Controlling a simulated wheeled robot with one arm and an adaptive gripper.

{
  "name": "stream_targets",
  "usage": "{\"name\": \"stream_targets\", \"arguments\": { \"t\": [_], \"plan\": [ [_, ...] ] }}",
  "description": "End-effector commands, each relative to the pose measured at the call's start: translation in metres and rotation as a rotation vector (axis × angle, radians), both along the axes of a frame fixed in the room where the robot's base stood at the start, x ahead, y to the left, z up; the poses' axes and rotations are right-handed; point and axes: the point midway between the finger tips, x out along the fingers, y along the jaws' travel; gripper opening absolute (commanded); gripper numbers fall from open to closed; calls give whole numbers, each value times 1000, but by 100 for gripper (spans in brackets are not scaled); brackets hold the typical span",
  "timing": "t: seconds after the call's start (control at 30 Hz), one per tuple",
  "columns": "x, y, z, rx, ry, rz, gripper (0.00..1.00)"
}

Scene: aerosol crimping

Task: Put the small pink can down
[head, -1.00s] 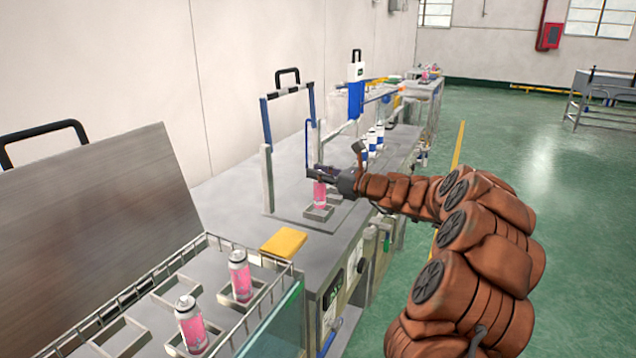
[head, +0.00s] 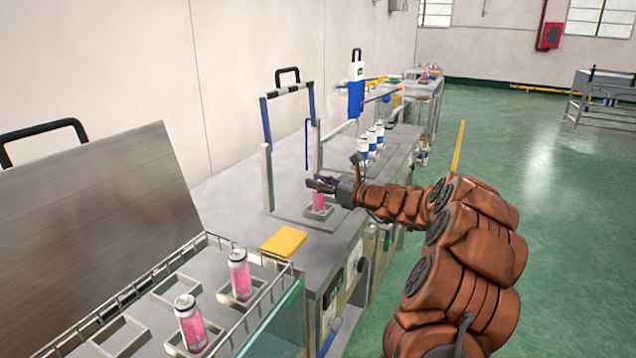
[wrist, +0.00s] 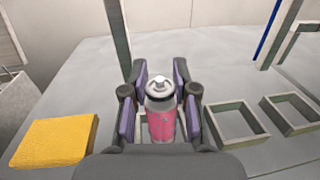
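The small pink can (head: 319,201), with its silver top, is upright at a square grey holder (head: 329,212) on the bench. In the wrist view the can (wrist: 161,122) stands between the purple-padded fingers of my gripper (wrist: 160,98). A narrow gap shows between the can and the pads on both sides, so the fingers look open around it. In the head view my gripper (head: 322,185) covers the upper part of the can. The can's base is partly hidden, and its exact seating in the holder cannot be seen.
A yellow pad (head: 284,241) lies left of the holder, and two empty square holders (wrist: 237,122) are to the right. A wire-railed tray (head: 128,335) with two pink cans is nearer. A crimping frame (head: 267,178) stands behind. White-blue cans (head: 371,142) stand farther along.

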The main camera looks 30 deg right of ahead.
Motion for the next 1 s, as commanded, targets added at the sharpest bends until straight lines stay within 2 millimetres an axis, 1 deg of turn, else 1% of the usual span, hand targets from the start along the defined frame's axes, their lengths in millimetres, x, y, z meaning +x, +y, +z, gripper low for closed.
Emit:
{"name": "stream_targets", "arguments": {
  "t": [0.03, 0.2, 0.6, 0.67, 0.77, 1.0],
  "plan": [
    [0, 0, 0, 0, 1, 0, 35],
    [0, 0, 0, 0, 1, 0, 53],
    [-2, -1, 2, -1, 1, -1, 53],
    [-8, -4, 3, 0, 0, -2, 53],
    [-22, -10, 3, 0, 0, -3, 53],
    [-65, -30, 2, -2, 1, -5, 53]
  ]
}}
